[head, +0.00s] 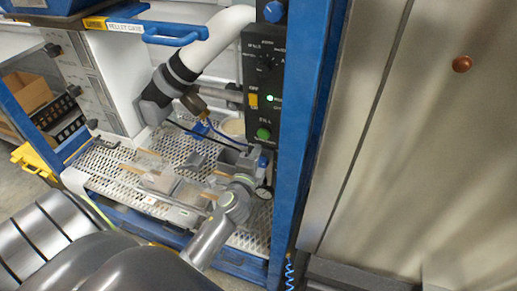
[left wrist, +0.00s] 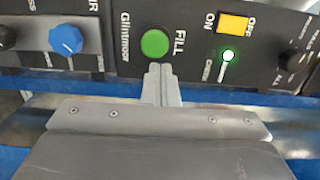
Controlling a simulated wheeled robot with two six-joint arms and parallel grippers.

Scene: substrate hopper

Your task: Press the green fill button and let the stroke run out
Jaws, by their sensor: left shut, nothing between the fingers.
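The green fill button (head: 264,133) sits low on the black control panel (head: 258,75), under the label FILL. In the left wrist view the green button (left wrist: 155,43) shows whole, and it looks round and unobstructed. My left gripper (head: 261,157) is just below the button in the head view. In the left wrist view the left gripper (left wrist: 161,70) is shut and empty, its fingertips pointing at the button's lower edge. I cannot tell whether the tips touch it. My right gripper is not in view.
A lit green lamp (left wrist: 228,56) and a yellow switch (left wrist: 236,23) are right of the button; a blue knob (left wrist: 65,39) is left. A blue post (head: 300,130) stands close beside the panel. A perforated tray deck (head: 130,165) holding small parts lies below a white hose (head: 222,38).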

